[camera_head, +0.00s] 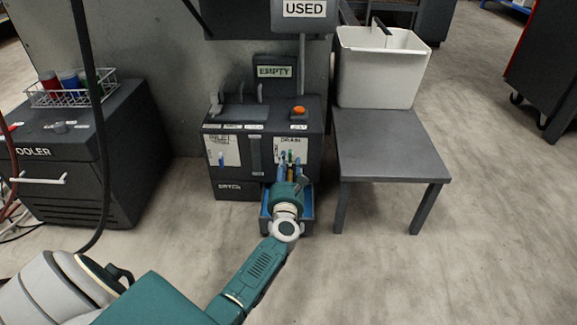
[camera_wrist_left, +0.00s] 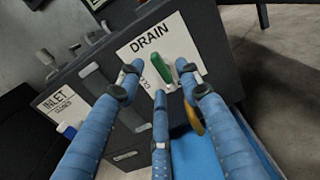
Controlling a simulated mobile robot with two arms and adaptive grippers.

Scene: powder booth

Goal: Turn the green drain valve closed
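The green drain valve handle (camera_wrist_left: 162,68) sits on the white DRAIN label (camera_wrist_left: 150,42) on the front of the dark machine. In the head view the green handle (camera_head: 290,156) is small, just beyond my fingertips. My left gripper (camera_head: 287,168) reaches to the machine's front from below. In the left wrist view its blue fingers (camera_wrist_left: 163,88) are spread apart, with the handle showing between the two upper fingertips. I see no finger closed on it. The handle stands tilted, near upright in that view. My right gripper is out of view.
A blue tray (camera_head: 308,205) lies below the drain. A blue inlet handle (camera_head: 221,158) is on the machine's left side. A grey table (camera_head: 390,145) with a white bin (camera_head: 380,70) stands to the right. A cooler (camera_head: 90,150) stands left. Open floor lies at right.

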